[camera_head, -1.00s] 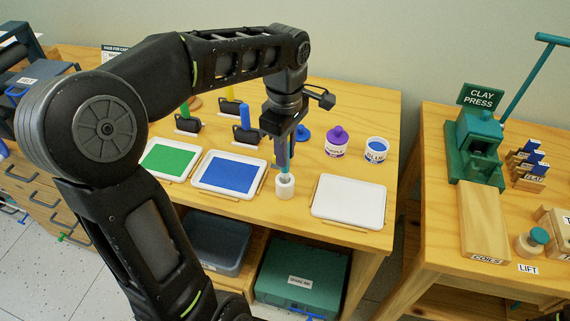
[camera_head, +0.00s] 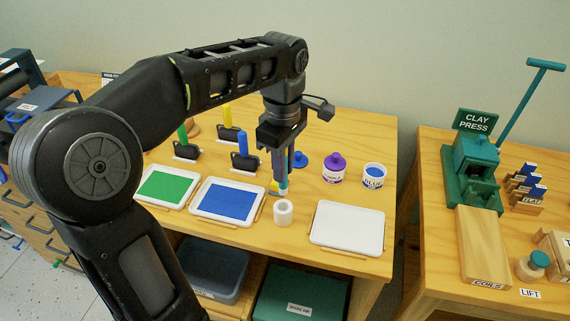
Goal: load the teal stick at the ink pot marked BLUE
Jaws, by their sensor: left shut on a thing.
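My left gripper (camera_head: 283,180) is shut on the teal stick (camera_head: 283,187), whose lower end shows just below the fingers. The rest of the stick is hidden by the fingers. A small white cup-like holder (camera_head: 283,212) stands on the table just below the stick, and the stick's end appears to be above its rim. The ink pot marked BLUE (camera_head: 374,175) stands open to the right, with blue ink showing at its top. My right gripper is not in view.
The purple-lidded pot (camera_head: 334,170) stands left of the BLUE pot. A blue lid (camera_head: 301,161) lies behind my gripper. A blank white tray (camera_head: 347,228) lies in front of the pots. Blue (camera_head: 227,199) and green (camera_head: 168,187) ink trays lie to the left.

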